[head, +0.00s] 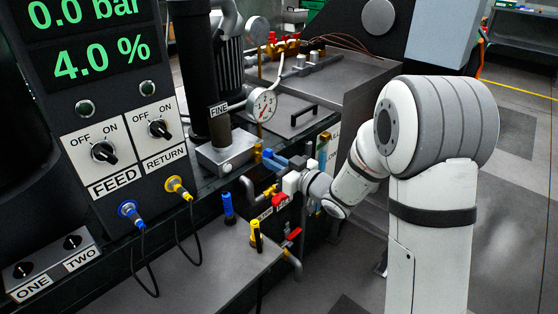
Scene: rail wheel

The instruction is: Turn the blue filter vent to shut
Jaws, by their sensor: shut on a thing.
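Blue parts (285,163), which look like the blue filter vent, show at the pipework below the gauge, beside the blue-banded upright filter (322,155). My gripper (289,174) reaches in from the right, its white end right at these blue parts. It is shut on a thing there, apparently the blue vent. The fingertips are small and partly hidden, so the exact grip and the vent's angle cannot be told.
Red valve handles (281,200) sit close below my gripper. Blue (228,208) and yellow (256,236) upright plugs stand on the grey bench (190,272). A dial gauge (262,104) stands above. The panel reads 0.0 bar and 4.0 %. Open floor lies at right.

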